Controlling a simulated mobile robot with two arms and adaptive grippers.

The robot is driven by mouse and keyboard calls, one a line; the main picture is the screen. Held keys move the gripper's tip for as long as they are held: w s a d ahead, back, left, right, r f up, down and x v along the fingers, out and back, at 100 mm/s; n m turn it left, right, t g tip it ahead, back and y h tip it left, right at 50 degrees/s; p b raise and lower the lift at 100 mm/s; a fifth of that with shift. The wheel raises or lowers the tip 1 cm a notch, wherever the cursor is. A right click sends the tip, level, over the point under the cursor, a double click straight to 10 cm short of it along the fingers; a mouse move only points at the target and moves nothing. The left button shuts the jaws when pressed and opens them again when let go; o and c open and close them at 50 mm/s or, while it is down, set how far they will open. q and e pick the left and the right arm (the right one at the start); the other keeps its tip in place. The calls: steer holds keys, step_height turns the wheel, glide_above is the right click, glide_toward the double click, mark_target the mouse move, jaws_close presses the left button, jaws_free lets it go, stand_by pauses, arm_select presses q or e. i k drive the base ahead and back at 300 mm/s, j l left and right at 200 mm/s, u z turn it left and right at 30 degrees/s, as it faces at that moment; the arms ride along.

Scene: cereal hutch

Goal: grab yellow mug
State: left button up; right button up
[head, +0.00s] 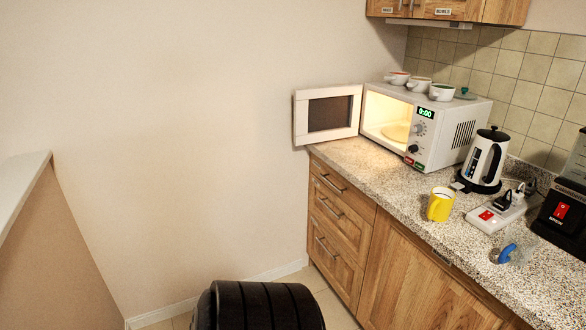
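The yellow mug (439,206) stands upright on the speckled countertop (408,188), near its front edge. Its inside looks white or pale, and its handle faces left toward the viewer. The kettle stands behind it and to the right. Neither of my grippers shows in the head view, so nothing is seen touching the mug.
A microwave (441,132) with its door (328,114) open stands at the back; small bowls (442,92) sit on top. A white and black kettle (482,162), a power strip (492,216), a blue-ended item (507,254) and a black machine (563,212) are right of the mug.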

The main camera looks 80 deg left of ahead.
mark_target(442, 199)
steer(key=u, duration=1.5)
